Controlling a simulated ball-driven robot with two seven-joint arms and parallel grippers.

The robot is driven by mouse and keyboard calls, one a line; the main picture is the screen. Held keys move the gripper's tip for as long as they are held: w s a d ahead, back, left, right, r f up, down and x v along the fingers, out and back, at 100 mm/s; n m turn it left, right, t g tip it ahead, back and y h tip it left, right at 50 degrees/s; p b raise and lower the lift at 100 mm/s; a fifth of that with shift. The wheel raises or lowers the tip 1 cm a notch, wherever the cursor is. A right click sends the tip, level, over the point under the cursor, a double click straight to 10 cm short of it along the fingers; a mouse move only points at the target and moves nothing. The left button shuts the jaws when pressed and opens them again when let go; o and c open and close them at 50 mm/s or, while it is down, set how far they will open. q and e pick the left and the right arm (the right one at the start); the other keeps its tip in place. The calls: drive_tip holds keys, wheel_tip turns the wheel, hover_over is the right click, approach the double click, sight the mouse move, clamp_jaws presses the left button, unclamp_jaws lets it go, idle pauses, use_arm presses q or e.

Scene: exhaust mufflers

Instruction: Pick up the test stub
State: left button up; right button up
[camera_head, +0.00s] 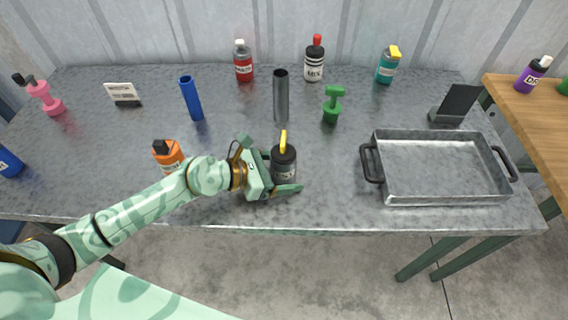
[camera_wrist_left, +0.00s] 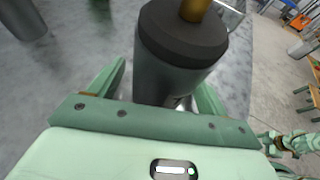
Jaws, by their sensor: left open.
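No label marks the test stub. Two plain upright tubes stand on the table: a grey metal tube (camera_head: 281,97) at the back middle and a blue tube (camera_head: 191,99) left of it. My left gripper (camera_head: 284,178) is open at the front middle of the table, with its fingers around a dark grey bottle (camera_head: 284,167) that has a black collar and yellow nozzle. In the left wrist view the bottle (camera_wrist_left: 172,75) stands between the fingers of the gripper (camera_wrist_left: 160,85), which hide part of its lower body. The grey tube is behind the bottle. My right gripper is out of view.
An orange bottle (camera_head: 167,154) stands by my left forearm. A green object (camera_head: 333,105) stands right of the grey tube. A metal tray (camera_head: 440,199) with black handles fills the right front. Red, white-and-black and teal bottles line the back. Bare tabletop lies between bottle and tray.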

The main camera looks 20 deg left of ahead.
use_arm(q)
drive_tip(key=c, duration=1.1)
